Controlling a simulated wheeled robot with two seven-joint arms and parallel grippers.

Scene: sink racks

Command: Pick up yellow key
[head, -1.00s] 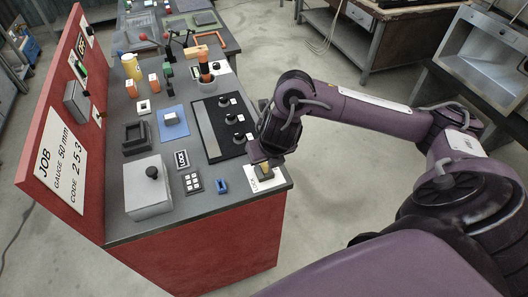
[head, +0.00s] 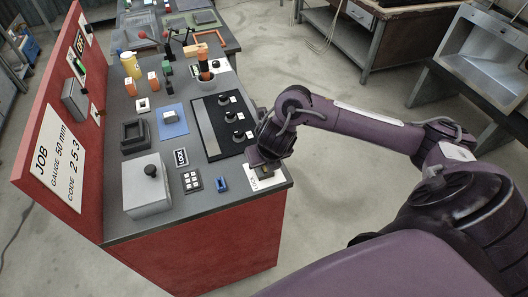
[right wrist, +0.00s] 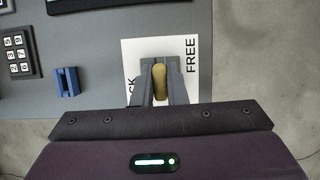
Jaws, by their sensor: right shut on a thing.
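The yellow key (right wrist: 160,80) stands on a white card at the front right corner of the grey bench top. My right gripper (right wrist: 162,82) is shut on it, one dark finger on each side in the right wrist view. In the head view my right gripper (head: 264,170) is down at the card (head: 264,183), and its fingers largely hide the key. Whether the key still sits in its holder I cannot tell. My left gripper is not in view.
A blue clip-like piece (head: 222,184) and a keypad (head: 192,181) lie left of the card. A grey box with a black knob (head: 147,187) stands further left. A black panel with several knobs (head: 222,125) is behind. The bench's front edge is close to the card.

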